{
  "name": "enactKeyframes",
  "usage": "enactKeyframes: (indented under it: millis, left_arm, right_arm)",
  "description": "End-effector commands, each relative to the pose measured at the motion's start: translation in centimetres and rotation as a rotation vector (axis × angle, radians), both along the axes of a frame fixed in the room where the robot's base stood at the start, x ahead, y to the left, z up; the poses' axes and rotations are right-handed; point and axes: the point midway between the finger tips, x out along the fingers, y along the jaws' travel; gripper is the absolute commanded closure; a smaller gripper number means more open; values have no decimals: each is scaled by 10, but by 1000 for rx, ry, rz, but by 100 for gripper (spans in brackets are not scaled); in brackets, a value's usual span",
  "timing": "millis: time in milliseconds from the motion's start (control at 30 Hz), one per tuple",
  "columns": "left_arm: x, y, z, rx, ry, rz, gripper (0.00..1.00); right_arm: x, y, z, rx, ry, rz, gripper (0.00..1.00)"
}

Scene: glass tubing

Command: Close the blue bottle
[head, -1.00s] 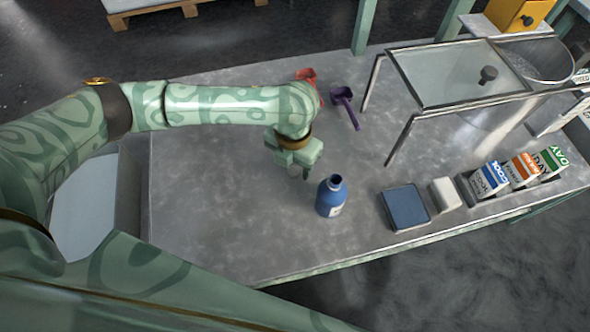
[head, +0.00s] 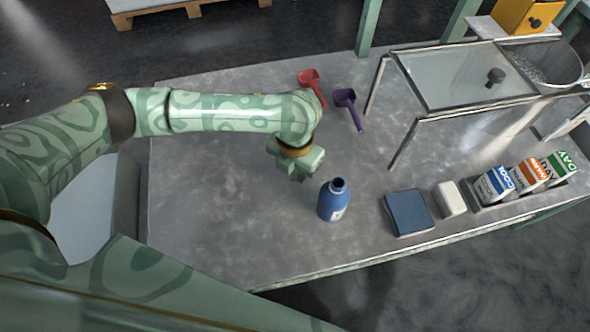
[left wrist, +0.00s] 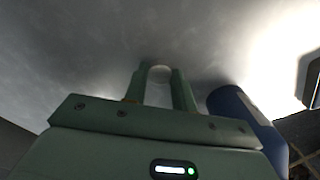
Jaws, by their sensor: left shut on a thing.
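The blue bottle (head: 332,203) stands upright on the grey table, with its dark neck opening uncovered and a pale label low on its side. It also shows at the right in the left wrist view (left wrist: 243,112). My left gripper (head: 304,178) is just left of and behind the bottle's neck in the head view, apart from it. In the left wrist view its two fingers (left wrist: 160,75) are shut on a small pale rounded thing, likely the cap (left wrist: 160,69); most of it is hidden. My right gripper is not in view.
A blue box (head: 408,213) and a white block (head: 450,199) lie right of the bottle, then a tray of several cartons (head: 527,175). Red (head: 311,80) and purple (head: 347,101) scoops lie behind my arm. A glass-topped stand (head: 455,75) is at back right. The left tabletop is clear.

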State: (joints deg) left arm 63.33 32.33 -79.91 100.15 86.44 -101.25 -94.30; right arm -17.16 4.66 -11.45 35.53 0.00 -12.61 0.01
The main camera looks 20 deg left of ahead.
Motion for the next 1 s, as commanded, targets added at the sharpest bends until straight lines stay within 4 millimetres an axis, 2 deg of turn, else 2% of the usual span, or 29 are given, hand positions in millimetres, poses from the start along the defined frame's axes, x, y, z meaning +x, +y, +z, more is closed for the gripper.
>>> enactKeyframes:
  millis: [233,400,667,800,1000]
  left_arm:
    - [0,0,14,0,-3,1,95]
    - [1,-3,43,-1,-6,1,95]
    - [-4,-51,99,-2,-7,-1,95]
    - [-8,-81,109,-1,-2,-2,95]
    - [-11,-114,121,-1,-1,0,95]
  right_arm:
    - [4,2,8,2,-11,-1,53]
    - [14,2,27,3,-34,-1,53]
    - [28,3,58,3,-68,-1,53]
    - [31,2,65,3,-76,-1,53]
    - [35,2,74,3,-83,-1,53]
